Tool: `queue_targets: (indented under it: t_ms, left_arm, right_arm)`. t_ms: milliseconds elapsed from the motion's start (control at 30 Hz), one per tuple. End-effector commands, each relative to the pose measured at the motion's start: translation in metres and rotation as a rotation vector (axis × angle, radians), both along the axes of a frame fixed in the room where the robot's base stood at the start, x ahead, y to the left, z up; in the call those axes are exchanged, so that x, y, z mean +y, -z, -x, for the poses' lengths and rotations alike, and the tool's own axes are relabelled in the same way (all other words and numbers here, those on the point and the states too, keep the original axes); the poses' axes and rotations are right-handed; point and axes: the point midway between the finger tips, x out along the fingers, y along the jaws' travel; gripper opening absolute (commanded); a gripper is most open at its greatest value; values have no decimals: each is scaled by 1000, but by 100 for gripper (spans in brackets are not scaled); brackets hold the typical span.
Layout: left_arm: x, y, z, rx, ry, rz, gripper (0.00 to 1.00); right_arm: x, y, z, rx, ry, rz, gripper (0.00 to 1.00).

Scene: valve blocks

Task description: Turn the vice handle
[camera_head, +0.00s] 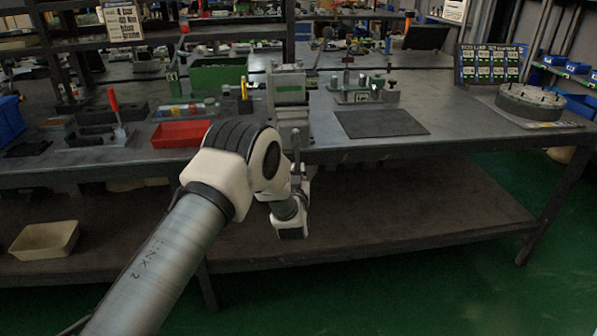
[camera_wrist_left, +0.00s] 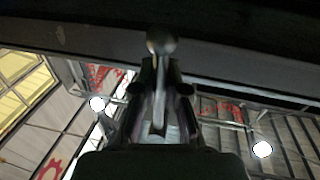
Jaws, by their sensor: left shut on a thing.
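The grey-green vice (camera_head: 288,92) stands at the front edge of the workbench in the head view. Its handle (camera_head: 296,142) is a thin metal bar that hangs below the bench edge, in front of the vice. My left gripper (camera_head: 298,172) is at the handle's lower part, under the bench top. In the left wrist view the gripper (camera_wrist_left: 160,85) is shut on the handle bar, and the handle's round ball end (camera_wrist_left: 161,42) sticks out beyond the fingers. My arm hides part of the bench front. My right gripper is not in view.
A red tray (camera_head: 182,134) and a red-handled clamp (camera_head: 114,103) are left of the vice. The lower shelf (camera_head: 420,205) is largely clear, with a beige bin (camera_head: 45,241) at left.

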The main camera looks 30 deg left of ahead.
Motion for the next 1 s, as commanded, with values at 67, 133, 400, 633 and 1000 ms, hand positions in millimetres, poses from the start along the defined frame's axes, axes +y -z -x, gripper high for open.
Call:
queue_targets:
  t_ms: [67,133,400,633,1000]
  left_arm:
    - [1,-1,0,-4,-2,1,0]
    - [1,-1,0,-4,-2,0,26]
    - [0,-1,0,-3,-1,1,38]
    - [-7,1,15,-1,0,2,38]
    - [-41,6,96,0,0,0,38]
  right_arm:
    - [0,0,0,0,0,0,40]
    - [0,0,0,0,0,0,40]
    - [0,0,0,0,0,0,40]
    - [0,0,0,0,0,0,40]
    - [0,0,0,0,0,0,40]
